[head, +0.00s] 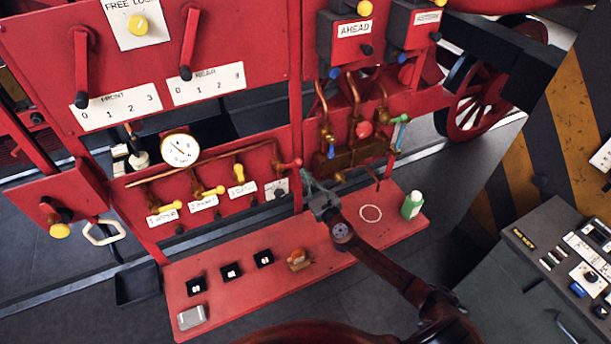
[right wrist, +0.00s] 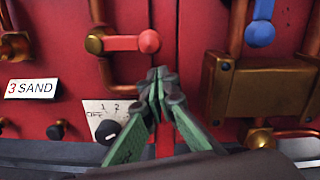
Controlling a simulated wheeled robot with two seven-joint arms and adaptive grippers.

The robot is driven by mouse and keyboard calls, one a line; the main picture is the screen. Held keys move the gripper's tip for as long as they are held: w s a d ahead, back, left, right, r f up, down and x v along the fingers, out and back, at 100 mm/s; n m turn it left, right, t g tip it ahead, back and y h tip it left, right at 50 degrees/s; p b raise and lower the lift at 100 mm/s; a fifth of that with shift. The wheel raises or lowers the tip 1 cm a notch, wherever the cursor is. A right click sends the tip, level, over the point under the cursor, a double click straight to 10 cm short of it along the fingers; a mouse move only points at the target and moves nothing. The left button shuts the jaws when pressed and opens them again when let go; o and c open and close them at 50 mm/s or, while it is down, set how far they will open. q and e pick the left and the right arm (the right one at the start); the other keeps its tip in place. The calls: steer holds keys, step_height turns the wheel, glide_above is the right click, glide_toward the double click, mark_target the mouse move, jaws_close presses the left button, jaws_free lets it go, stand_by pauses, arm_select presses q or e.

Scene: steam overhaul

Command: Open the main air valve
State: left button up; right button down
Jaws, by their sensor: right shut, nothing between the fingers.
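No label that I can read says main air. A red lever valve on a brass body (head: 290,164) is on the red panel, right of the yellow-handled valves. In the right wrist view its red lever (right wrist: 122,43) lies horizontally, its rounded end pointing right. My right gripper (head: 308,180) is just below and right of this lever in the head view. In the right wrist view its green fingertips (right wrist: 157,78) are together and empty, below the lever's end. They appear apart from it, though depth is hard to judge. My left gripper is not in view.
Blue (head: 331,151) and green (head: 400,133) valve handles stand right of the gripper near a brass block (right wrist: 262,92). A small dial (right wrist: 108,130) sits low on the panel. The red shelf (head: 330,262) below holds a green bottle (head: 412,205) and several small items.

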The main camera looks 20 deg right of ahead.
steer(key=s+f+b, duration=0.2)
steer(key=s, duration=0.8)
steer(key=shift+s+d+f+b, duration=0.25)
steer(key=shift+d+f+b, duration=0.05)
steer(key=shift+d+f, duration=0.1)
